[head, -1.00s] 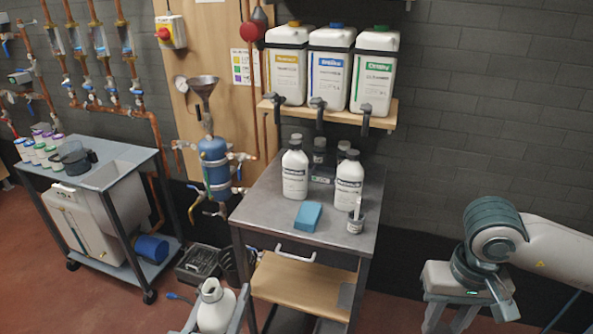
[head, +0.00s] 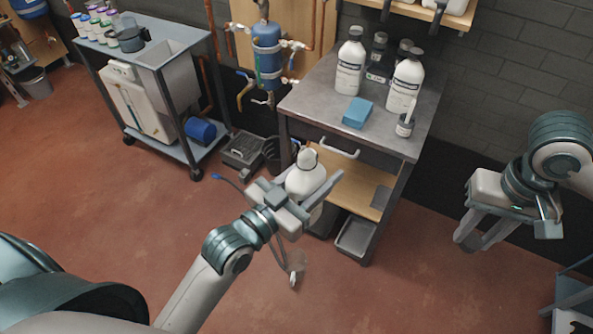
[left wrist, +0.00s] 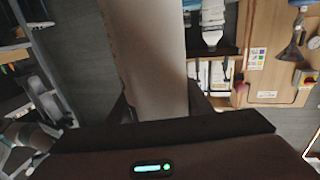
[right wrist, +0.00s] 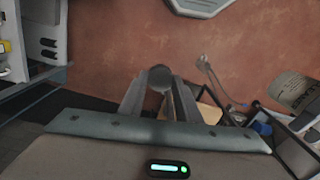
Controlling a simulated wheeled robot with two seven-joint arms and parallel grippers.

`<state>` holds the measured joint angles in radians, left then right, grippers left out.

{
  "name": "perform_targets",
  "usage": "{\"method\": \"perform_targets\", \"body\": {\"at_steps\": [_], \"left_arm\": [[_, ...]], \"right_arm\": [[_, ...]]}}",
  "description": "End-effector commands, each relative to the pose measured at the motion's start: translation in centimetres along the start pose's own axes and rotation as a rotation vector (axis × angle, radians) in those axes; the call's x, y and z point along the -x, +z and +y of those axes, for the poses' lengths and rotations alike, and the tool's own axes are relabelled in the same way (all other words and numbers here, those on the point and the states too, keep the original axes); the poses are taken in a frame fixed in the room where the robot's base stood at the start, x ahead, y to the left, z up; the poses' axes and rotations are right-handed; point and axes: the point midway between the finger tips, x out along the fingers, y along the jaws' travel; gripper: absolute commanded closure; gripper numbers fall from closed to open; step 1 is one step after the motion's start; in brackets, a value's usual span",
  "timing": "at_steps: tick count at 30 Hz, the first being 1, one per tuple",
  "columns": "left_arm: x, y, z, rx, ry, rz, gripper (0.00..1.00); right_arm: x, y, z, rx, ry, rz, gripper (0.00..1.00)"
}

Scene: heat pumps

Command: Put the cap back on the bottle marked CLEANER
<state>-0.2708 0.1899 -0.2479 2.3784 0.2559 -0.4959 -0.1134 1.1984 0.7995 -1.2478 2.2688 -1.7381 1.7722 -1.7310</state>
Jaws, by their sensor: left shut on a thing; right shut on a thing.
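A white bottle (head: 306,179) is held by my left gripper (head: 308,190) in front of the metal table. Its top is up and its neck seems bare. Its label is not seen, so I cannot read any mark on it. Its pale body (left wrist: 152,60) fills the middle of the left wrist view. My right gripper (head: 482,232) is off to the right, well apart from the bottle. In the right wrist view it is shut on a small dark round cap (right wrist: 160,77). The cap cannot be made out in the head view.
On the metal table (head: 312,98) stand two large white bottles (head: 350,65) (head: 404,84) with dark caps, a blue sponge (head: 357,112) and a small pot (head: 404,125). A grey cart (head: 180,38) stands at the left. The red floor (head: 110,180) is open in front.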

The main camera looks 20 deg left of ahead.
Motion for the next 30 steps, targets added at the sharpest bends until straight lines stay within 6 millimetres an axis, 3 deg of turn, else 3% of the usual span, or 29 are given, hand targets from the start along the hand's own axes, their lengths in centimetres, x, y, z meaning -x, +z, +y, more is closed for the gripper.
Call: {"method": "perform_targets", "body": {"at_steps": [12, 30], "left_arm": [[-4.2, 0.1, 3.7, -0.004, 0.237, 0.001, 0.95], [-5.0, 0.3, 4.5, 0.000, 0.287, -0.002, 0.95]], "right_arm": [[0.0, 0.0, 0.0, 0.000, 0.000, 0.000, 0.90], [0.0, 0.0, 0.0, 0.000, 0.000, 0.000, 0.90]]}}
